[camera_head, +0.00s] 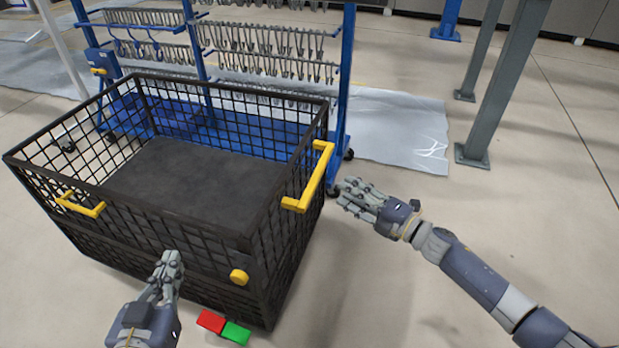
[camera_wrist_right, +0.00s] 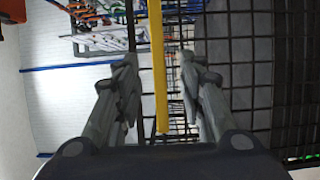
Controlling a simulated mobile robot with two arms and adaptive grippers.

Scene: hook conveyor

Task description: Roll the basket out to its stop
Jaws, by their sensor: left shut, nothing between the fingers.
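The basket (camera_head: 165,232) is a large black wire-mesh bin with a dark, flat floor inside, standing on the floor at left centre. It has a yellow handle (camera_head: 80,205) on its near side and another yellow handle (camera_head: 318,178) on its right side. My right gripper (camera_head: 345,190) is just right of the right handle. In the right wrist view, its fingers (camera_wrist_right: 160,90) are apart, and the handle bar (camera_wrist_right: 158,65) shows between them, apparently ahead and untouched. My left gripper (camera_head: 170,258) is shut and empty before the basket's near side.
A red pad (camera_head: 211,321) and a green pad (camera_head: 236,333) are below the near right corner. A blue rack (camera_head: 345,75) with rows of metal hooks stands behind the basket. Grey posts (camera_head: 500,90) stand at the upper right. The floor (camera_head: 540,190) on the right is clear.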

